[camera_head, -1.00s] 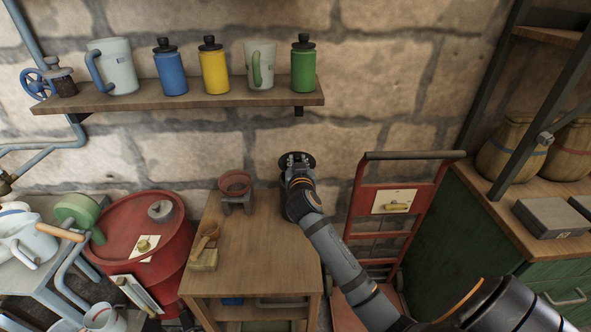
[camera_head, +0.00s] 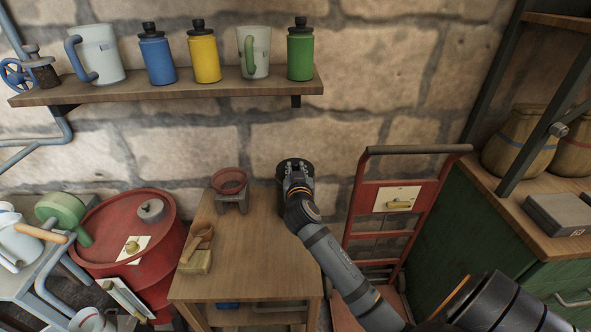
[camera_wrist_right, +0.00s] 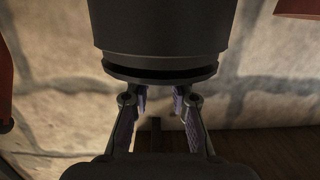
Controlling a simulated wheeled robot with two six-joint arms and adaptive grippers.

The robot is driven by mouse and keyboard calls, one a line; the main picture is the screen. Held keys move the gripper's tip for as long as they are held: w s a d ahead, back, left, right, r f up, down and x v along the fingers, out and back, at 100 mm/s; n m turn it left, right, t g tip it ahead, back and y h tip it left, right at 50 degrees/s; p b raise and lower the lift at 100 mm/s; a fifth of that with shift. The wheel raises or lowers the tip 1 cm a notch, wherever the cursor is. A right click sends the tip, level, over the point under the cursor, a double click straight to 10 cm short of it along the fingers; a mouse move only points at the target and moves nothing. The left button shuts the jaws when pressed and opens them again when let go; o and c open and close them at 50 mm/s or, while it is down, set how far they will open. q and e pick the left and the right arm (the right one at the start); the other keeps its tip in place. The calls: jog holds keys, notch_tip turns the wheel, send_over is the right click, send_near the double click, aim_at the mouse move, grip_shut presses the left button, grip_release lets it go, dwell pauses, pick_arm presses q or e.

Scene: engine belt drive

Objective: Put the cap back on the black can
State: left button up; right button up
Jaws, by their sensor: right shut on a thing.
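My right gripper (camera_head: 297,178) is at the back of the small wooden table, in front of the stone wall. It is shut. A dark round thing (camera_head: 292,164) shows at its tip. In the right wrist view a wide black cylindrical thing (camera_wrist_right: 160,30) with a thin rim fills the top middle. It hides the fingertips of my right gripper (camera_wrist_right: 160,95) and the grip itself. I cannot tell whether this is the black can, its cap or both. No separate cap shows. My left gripper is not in view.
The wooden table (camera_head: 245,255) holds a red ring on a grey stand (camera_head: 231,190) and a wooden scoop on a block (camera_head: 198,250). A shelf (camera_head: 200,91) above holds mugs and coloured bottles. A red drum (camera_head: 128,225) is left, a red hand truck (camera_head: 362,205) right.

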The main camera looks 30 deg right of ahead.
jog(key=o, duration=0.5)
jog(key=shift+s, duration=0.1)
jog(key=o, duration=0.4)
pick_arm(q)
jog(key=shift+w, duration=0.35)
pick_arm(e)
jog(key=shift+r, duration=0.1)
jog(key=shift+r+p, duration=0.4)
jog(key=shift+p, duration=0.05)
pick_arm(q)
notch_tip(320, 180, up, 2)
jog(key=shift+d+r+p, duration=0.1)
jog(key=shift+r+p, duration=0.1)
jog(key=shift+p, duration=0.65)
pick_arm(e)
jog(key=v, duration=1.2)
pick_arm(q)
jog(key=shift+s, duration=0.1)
pick_arm(e)
jog(key=shift+a, duration=0.1)
